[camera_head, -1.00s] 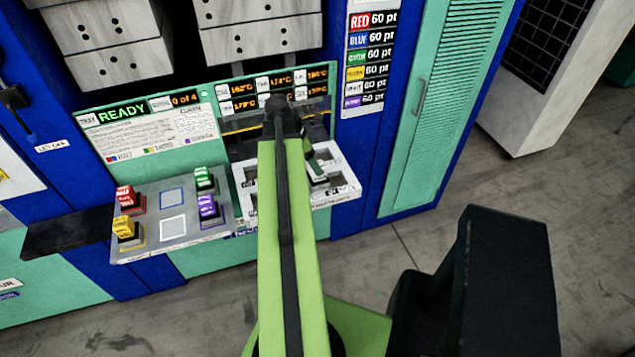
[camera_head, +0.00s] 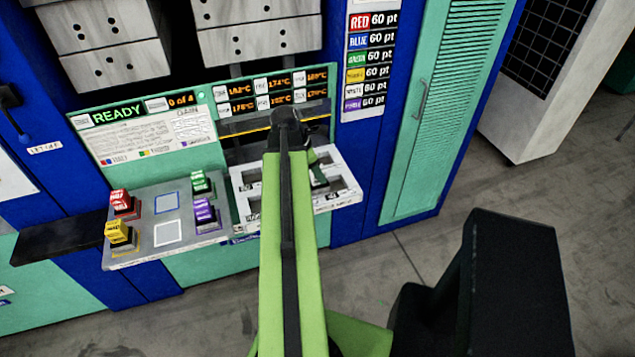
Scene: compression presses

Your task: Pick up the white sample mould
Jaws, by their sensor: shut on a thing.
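My gripper (camera_head: 290,125) is at the far end of my green arm, over the white slotted tray (camera_head: 346,192) at the front of the press. It is mostly hidden by its own dark wrist, and its fingertips do not show clearly. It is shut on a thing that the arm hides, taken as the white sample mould. No white mould shows elsewhere. On the grey shelf (camera_head: 150,256) left of the tray, the white-outlined square (camera_head: 167,233) and the blue-outlined square (camera_head: 167,202) are empty.
The shelf holds a red mould (camera_head: 121,202), a yellow mould (camera_head: 120,235), a green mould (camera_head: 201,183) and a purple mould (camera_head: 206,213). Pale press blocks (camera_head: 262,40) hang above the tray. A READY panel (camera_head: 120,113) stands behind the shelf.

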